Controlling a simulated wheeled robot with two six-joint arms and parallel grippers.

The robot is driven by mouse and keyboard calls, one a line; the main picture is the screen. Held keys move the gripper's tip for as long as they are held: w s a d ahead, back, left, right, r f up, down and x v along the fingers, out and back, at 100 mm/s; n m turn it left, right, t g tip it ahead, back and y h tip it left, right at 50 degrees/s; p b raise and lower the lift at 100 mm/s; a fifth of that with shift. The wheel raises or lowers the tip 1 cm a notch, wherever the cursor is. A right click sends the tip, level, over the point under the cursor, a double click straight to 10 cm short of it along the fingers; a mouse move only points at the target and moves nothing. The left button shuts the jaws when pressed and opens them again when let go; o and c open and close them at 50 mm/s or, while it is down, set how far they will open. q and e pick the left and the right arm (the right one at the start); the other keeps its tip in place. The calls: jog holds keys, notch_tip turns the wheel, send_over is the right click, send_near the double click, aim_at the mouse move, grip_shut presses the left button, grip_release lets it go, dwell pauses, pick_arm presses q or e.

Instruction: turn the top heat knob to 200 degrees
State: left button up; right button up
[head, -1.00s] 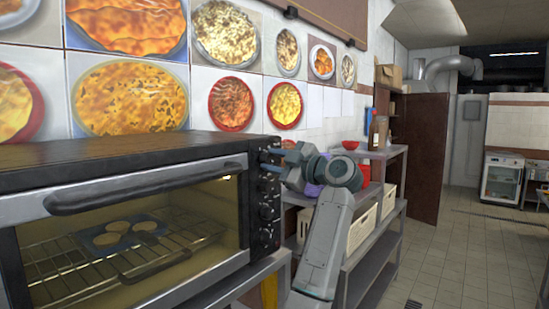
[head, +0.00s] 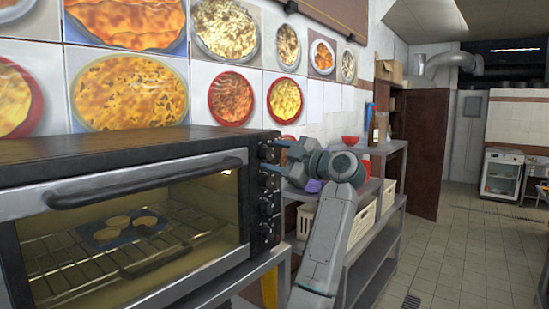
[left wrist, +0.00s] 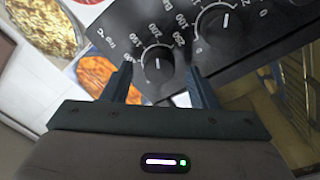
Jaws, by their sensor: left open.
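The black oven (head: 120,150) stands at left in the head view, with a column of knobs on its right-hand panel. My left gripper (head: 270,157) is open at the upper end of that panel. In the left wrist view a black round knob (left wrist: 158,62) with a white pointer line lies between the open fingertips (left wrist: 157,72). Printed degree numbers ring it, with a "Top °C" label beside it. The pointer's exact reading is hard to tell. Contact with the fingers cannot be told. A second knob (left wrist: 217,25) sits beside it. My right gripper is not in view.
Lower knobs (head: 266,208) run down the panel. A baking tray (head: 112,230) with pale rounds sits on the rack behind the glass door. A metal shelf (head: 375,245) with cream crates (head: 362,222) stands right of the oven. The tiled floor at right is clear.

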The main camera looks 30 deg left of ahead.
pick_arm(q)
jog(key=s+d+b, duration=0.1)
jog(key=d+b, duration=0.2)
jog(key=d, duration=0.7)
jog(key=shift+f, duration=0.25)
jog(key=shift+f, duration=0.1)
